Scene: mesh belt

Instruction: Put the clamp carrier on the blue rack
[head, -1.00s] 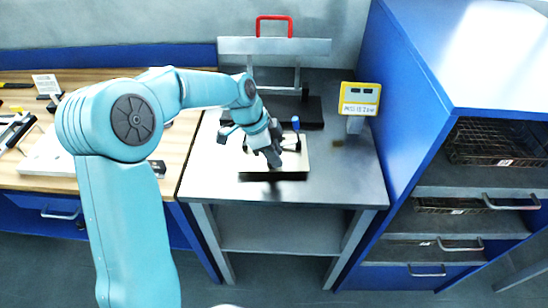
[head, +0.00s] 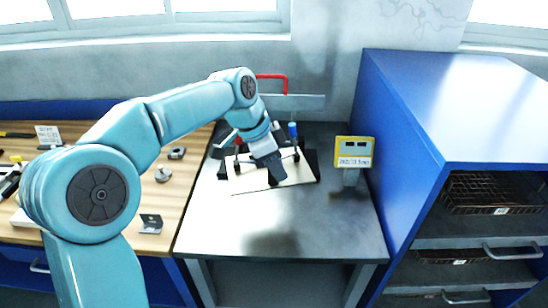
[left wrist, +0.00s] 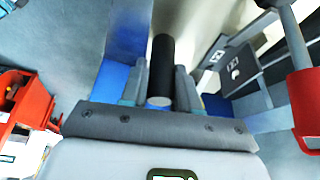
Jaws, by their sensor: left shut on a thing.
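The clamp carrier (head: 298,171) is a pale flat board with upright clamp parts, one blue-topped, in the head view. It is held above the grey metal table, with a dark shadow below it. My left gripper (head: 272,178) is over its middle. In the left wrist view, the fingers of my left gripper (left wrist: 160,85) close around a black upright handle (left wrist: 162,62). Red clamp parts (left wrist: 306,105) show at the right there. The blue rack (head: 397,150) stands at the right in the head view, with wire baskets on its shelves. My right gripper is not in view.
A yellow display (head: 354,150) on a post stands at the grey table's (head: 225,228) right edge, between carrier and rack. A grey frame with a red handle (head: 272,80) is behind the table. A wooden bench (head: 182,190) with small items is at left. The rack's top (head: 450,100) is clear.

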